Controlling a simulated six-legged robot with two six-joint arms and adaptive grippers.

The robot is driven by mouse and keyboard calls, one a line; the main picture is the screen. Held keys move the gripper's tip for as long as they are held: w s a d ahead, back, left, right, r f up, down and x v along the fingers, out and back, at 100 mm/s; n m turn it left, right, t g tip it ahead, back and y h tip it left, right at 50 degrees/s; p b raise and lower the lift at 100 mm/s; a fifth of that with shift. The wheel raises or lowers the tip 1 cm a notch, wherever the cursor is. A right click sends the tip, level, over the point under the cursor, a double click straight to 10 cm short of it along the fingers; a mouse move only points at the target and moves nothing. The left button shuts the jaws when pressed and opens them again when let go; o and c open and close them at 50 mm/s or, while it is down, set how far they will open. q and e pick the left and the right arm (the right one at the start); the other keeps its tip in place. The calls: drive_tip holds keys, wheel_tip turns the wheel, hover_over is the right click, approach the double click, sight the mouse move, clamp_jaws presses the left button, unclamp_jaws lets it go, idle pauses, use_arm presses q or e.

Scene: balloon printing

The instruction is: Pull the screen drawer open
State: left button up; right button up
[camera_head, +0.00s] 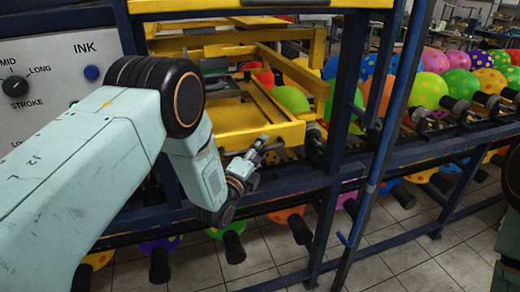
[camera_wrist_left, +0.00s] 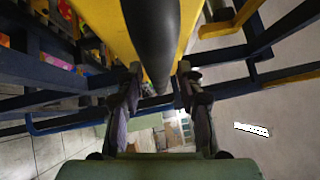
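The yellow screen drawer (camera_head: 262,136) sits in the dark blue machine frame, its front bar facing me. My left gripper (camera_head: 262,150) is at the lower front edge of this bar, near its middle. In the left wrist view a thick black bar, apparently the drawer handle (camera_wrist_left: 155,35), runs along the yellow drawer front (camera_wrist_left: 104,22). The two fingers of my left gripper (camera_wrist_left: 157,92) stand apart on either side of the bar's near end, with gaps showing. Contact cannot be told. My right gripper is out of view.
Blue posts and rails (camera_head: 342,120) stand close right of my left gripper. Spotted balloons (camera_head: 428,90) on black holders line the conveyor at right. A grey panel (camera_head: 60,75) with a knob and INK button is at left. Tiled floor (camera_head: 400,240) lies below.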

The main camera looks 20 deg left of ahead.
use_arm(q)
drive_tip(key=shift+w+a+f, duration=0.1)
drive_tip(key=shift+c, duration=0.4)
drive_tip(key=shift+s, duration=0.25)
drive_tip(key=c, duration=0.4)
drive_tip(key=shift+w, duration=0.1)
clamp_jaws()
drive_tip(key=shift+r, duration=0.2)
